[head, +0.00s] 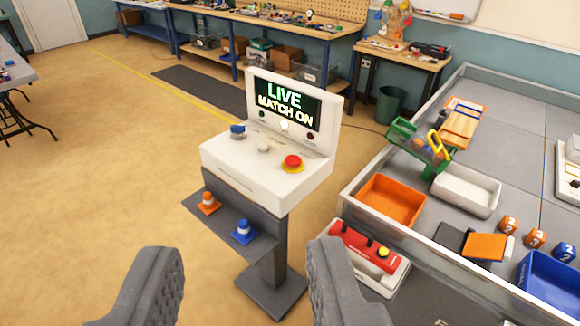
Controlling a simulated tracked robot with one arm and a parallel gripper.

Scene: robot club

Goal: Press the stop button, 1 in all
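A white control console (258,168) stands on a dark grey pedestal in the middle of the view. Its screen (283,106) reads "LIVE MATCH ON". A red mushroom-shaped stop button (292,162) with a yellow collar sits at the right of the console's top. A white knob (264,147) and a blue control (238,130) are to its left. My gripper (246,290) is open and empty, its two dark ridged fingers wide apart at the bottom of the view. It is on the near side of the console, apart from it.
At right, a walled field (420,221) holds an orange tray (390,201) and a white tray (467,190). A red-and-white device (366,253) sits by its near-left wall. Floor at left is clear.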

